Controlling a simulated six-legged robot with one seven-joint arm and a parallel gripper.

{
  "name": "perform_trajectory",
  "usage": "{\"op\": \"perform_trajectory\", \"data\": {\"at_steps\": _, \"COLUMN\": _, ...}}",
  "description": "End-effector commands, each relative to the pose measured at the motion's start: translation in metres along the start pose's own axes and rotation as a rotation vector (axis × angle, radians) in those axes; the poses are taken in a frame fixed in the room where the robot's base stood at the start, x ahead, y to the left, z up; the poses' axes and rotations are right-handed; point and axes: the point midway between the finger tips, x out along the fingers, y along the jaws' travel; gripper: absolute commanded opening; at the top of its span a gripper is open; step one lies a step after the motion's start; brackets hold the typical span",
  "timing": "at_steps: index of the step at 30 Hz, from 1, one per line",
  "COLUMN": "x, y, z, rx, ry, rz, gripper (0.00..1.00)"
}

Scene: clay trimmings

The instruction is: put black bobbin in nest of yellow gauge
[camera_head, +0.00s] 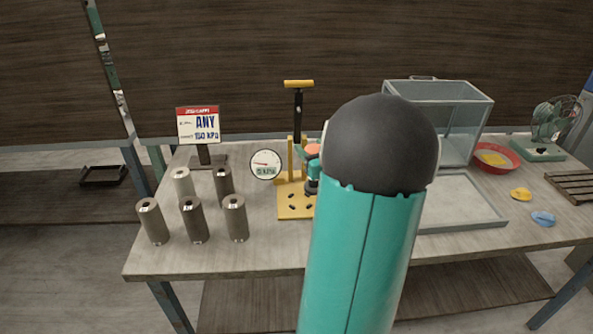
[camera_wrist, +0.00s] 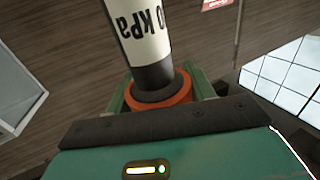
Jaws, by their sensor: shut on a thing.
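The yellow gauge (camera_head: 296,203) stands near the middle of the table, with a holed base plate, yellow posts and a black upright with a yellow bar on top. Its nest is hidden or too small to make out. My gripper (camera_head: 312,172) is at the gauge's right side, partly behind my arm. In the wrist view my gripper (camera_wrist: 158,88) is shut on the black bobbin (camera_wrist: 154,76), which shows a dark collar, an orange ring and a white band reading "0 kPa". In the head view its orange part (camera_head: 313,149) shows above the fingers. I cannot tell whether it touches the gauge.
Several dark grey cylinders (camera_head: 194,220) stand at the left, before a sign (camera_head: 199,125). A round dial (camera_head: 266,164) is beside the gauge. A glass case (camera_head: 455,125), a tray (camera_head: 470,215), a red bowl (camera_head: 510,160) and a fan (camera_head: 541,150) occupy the right.

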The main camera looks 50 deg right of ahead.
Motion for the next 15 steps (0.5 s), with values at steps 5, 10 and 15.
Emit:
{"op": "perform_trajectory", "data": {"at_steps": 5, "x": 0.033, "y": -0.007, "z": 0.029, "rx": 0.004, "ry": -0.003, "rz": 0.0, "gripper": 0.1}}
{"op": "perform_trajectory", "data": {"at_steps": 10, "x": 0.053, "y": -0.012, "z": 0.053, "rx": 0.002, "ry": -0.001, "rz": 0.002, "gripper": 0.1}}
{"op": "perform_trajectory", "data": {"at_steps": 15, "x": 0.062, "y": -0.015, "z": 0.063, "rx": 0.001, "ry": 0.0, "rz": 0.002, "gripper": 0.1}}
